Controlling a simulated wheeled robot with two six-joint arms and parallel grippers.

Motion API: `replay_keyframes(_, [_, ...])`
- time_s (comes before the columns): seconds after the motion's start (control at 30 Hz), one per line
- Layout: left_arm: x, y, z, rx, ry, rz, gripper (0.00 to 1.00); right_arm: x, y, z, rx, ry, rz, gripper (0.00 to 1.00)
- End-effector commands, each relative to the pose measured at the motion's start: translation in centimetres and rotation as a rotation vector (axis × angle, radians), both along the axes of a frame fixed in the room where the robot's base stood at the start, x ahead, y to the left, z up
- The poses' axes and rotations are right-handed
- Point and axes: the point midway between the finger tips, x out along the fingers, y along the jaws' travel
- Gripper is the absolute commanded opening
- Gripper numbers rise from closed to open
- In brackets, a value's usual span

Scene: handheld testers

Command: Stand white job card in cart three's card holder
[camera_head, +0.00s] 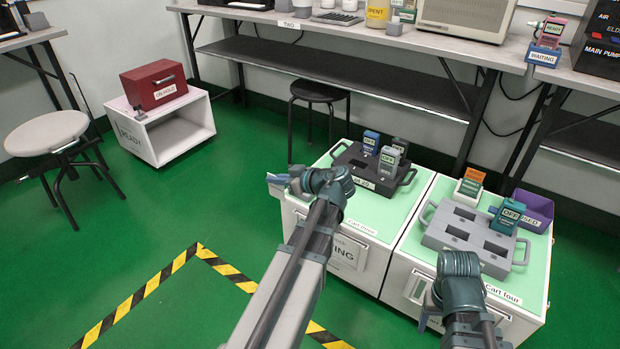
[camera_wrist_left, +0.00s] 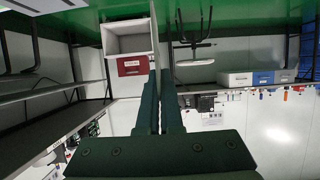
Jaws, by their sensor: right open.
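Two white carts with green tops stand at the right. My right gripper (camera_head: 428,314) is open, largely hidden, before the right cart.
The left cart bears a dark tray (camera_head: 345,158) with testers; the right bears a grey tray (camera_head: 435,237), a tester (camera_head: 507,216) and a purple bin (camera_head: 540,207). A red box (camera_head: 153,85) sits on a white shelf unit (camera_head: 150,140).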

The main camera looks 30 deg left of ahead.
Motion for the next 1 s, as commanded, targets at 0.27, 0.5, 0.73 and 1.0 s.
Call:
replay_keyframes(0.27, [6.5, -1.0, -0.7, 0.0, -0.001, -0.002, 0.0, 0.0, 0.0, -0.7, 0.0, 0.0, 0.0, 0.65])
replay_keyframes(0.5, [12.5, -2.1, -1.3, 0.0, 0.001, -0.001, 0.0, 0.0, 0.0, -1.3, 0.0, 0.0, 0.0, 0.65])
replay_keyframes(0.73, [14.9, -2.7, -1.4, 0.0, 0.0, 0.0, 0.0, 0.0, 0.0, -1.4, 0.0, 0.0, 0.0, 0.65])
replay_keyframes(1.0, [14.7, -2.7, -2.8, 0.0, 0.0, 0.0, 0.0, 0.0, 0.0, -2.8, 0.0, 0.0, 0.0, 0.65])
